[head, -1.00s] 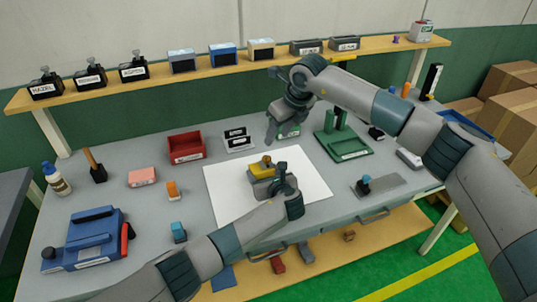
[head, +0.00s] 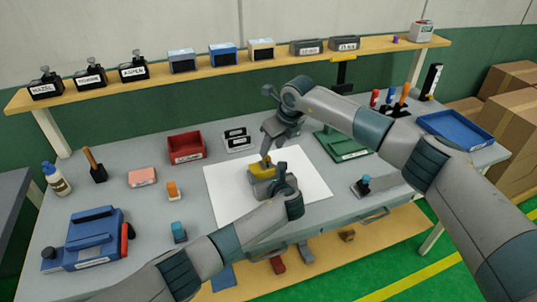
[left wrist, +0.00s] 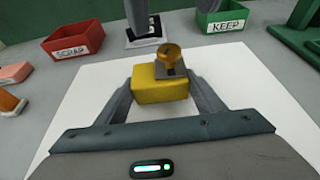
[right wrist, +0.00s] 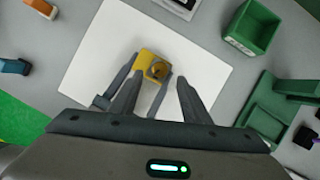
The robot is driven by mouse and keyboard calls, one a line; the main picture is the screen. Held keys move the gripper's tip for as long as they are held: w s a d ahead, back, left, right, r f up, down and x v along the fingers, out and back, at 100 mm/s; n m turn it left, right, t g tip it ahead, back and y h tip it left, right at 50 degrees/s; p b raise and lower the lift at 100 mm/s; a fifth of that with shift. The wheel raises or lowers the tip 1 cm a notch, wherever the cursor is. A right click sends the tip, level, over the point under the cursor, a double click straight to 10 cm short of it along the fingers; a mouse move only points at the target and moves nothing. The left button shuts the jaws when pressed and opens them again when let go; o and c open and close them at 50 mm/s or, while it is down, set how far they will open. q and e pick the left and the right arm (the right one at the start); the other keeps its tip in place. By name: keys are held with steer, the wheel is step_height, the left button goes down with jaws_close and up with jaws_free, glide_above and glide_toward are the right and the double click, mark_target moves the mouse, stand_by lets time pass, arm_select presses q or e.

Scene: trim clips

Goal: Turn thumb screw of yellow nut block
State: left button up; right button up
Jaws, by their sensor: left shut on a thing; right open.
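The yellow nut block (left wrist: 160,85) lies on the white sheet, with a brass thumb screw (left wrist: 171,54) on a grey plate at its far end. It also shows in the head view (head: 260,170), partly hidden by the grippers. My left gripper (left wrist: 161,92) is shut on the yellow block, one finger on each side. My right gripper (right wrist: 155,83) is open, its fingers above the block. In the right wrist view the thumb screw (right wrist: 158,70) shows close to the fingertips, near the left finger. I cannot tell whether a finger touches it.
The white sheet (head: 222,198) has bare room around the block. A red SCRAP bin (head: 187,147), a green KEEP bin (right wrist: 257,27) and a card holder (head: 237,140) stand behind it. A green stand (head: 340,146) is at the right, a blue machine (head: 95,238) at the left.

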mark_target(267, 158)
steer(key=shift+x, duration=2.65)
steer(key=c, duration=1.1)
